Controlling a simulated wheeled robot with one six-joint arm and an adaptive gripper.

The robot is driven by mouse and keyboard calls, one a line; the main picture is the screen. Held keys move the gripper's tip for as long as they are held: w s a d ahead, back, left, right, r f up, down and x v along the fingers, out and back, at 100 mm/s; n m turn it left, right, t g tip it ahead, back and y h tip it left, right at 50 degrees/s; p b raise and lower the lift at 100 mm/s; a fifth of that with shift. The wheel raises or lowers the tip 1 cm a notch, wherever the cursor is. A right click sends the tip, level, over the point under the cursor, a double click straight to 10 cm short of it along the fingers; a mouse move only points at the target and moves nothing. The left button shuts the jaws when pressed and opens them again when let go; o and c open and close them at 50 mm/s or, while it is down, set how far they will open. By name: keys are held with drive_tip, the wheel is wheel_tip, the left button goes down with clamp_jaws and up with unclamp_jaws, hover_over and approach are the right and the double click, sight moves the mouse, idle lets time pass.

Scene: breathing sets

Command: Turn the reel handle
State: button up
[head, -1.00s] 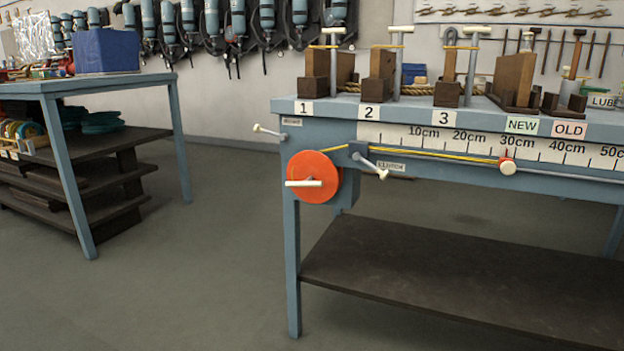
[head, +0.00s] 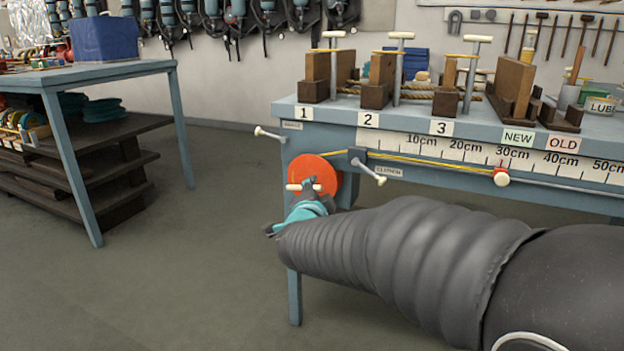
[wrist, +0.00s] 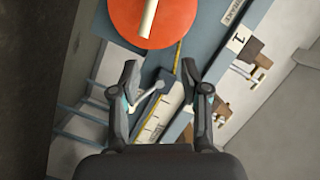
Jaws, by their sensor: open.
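The orange reel (head: 325,172) is mounted on the left front of the blue workbench. Its pale handle (head: 296,187) lies across the reel's face, and my gripper (head: 308,186) hides part of it in the head view. In the wrist view the reel (wrist: 157,12) is at the top, with the handle (wrist: 150,18) crossing it beyond my fingertips. My gripper (wrist: 160,72) is open, with nothing between its fingers. Whether it touches the handle cannot be told from the head view; in the wrist view they look apart.
A clutch lever (head: 370,172) sticks out right of the reel. Another lever (head: 268,133) sticks out at the bench's left end. A second table (head: 100,75) stands at left, with open floor between.

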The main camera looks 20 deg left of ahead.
drive_tip(key=s+a+f+m+t+h+p, duration=0.25)
drive_tip(key=a+f+m+h, duration=0.2)
drive_tip(key=a, duration=0.35)
drive_tip(key=shift+g, duration=0.45)
drive_tip(key=w, duration=0.4)
drive_tip(key=w+d, duration=0.1)
drive_tip(key=w, duration=0.7)
drive_tip(key=shift+w+d, duration=0.3)
drive_tip(key=shift+w, duration=0.05)
